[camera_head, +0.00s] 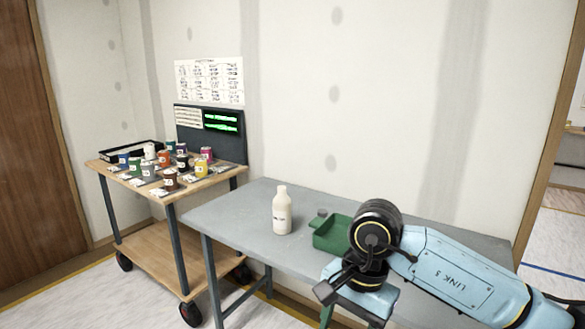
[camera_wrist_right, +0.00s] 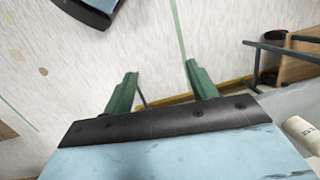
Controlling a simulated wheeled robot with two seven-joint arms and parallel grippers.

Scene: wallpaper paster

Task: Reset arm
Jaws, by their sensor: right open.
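My right arm comes in from the right in the head view, bent over the front right of the grey table (camera_head: 240,222). A white bottle (camera_head: 282,212) stands upright on the table, apart from the arm; a pale bottle-like shape (camera_wrist_right: 302,134) shows at the right edge of the wrist view. My left gripper is in neither view.
A wooden cart (camera_head: 150,262) at left carries several small paint cans and a dark panel (camera_head: 222,150). Floor is clear in front of the cart.

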